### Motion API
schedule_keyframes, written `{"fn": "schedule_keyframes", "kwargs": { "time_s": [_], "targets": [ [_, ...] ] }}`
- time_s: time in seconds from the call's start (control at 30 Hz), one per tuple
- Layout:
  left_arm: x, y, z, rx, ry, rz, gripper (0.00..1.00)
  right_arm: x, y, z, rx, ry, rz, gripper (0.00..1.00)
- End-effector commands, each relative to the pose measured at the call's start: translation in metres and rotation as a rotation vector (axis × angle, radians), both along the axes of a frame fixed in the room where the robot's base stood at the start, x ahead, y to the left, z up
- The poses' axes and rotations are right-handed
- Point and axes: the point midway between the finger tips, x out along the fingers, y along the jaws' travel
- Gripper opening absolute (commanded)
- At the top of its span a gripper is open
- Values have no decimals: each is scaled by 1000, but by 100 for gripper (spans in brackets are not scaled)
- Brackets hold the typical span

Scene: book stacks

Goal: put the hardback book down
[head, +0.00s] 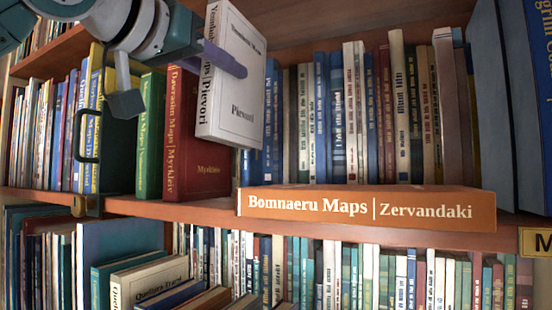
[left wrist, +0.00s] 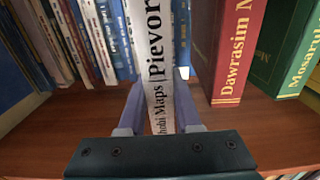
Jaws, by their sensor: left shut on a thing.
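The hardback book (head: 232,110) is white, with "Maps | Pievori" on its spine. My left gripper (head: 222,58) is shut on it near its upper part in the head view, one purple-grey finger across its cover. The book hangs slightly tilted, its lower edge above the shelf board (head: 150,207), beside a red book. In the left wrist view the white spine (left wrist: 157,70) stands between the two fingers (left wrist: 158,112), facing the camera. Most of its far side is hidden. My right gripper is not in view.
A red book (head: 200,170) and a green book (head: 150,135) stand left of the held book. An upright row (head: 360,120) fills the shelf to its right. An orange book (head: 370,207) lies flat at the shelf's front edge. A lower shelf holds more books.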

Motion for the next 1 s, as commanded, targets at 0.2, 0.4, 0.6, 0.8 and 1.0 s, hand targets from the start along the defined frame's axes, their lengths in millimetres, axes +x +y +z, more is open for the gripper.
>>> {"fn": "schedule_keyframes", "kwargs": {
  "time_s": [0.2,0.4,0.6,0.8,1.0],
  "targets": [
    [-1,0,-30,0,0,-1,0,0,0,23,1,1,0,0],
    [0,1,-46,-2,-1,0,0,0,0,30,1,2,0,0],
    [0,0,-71,-2,0,1,0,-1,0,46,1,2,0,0],
    [0,0,-82,-1,-3,0,0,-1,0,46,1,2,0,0],
    [0,0,-85,1,5,1,42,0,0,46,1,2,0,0]
  ]
}}
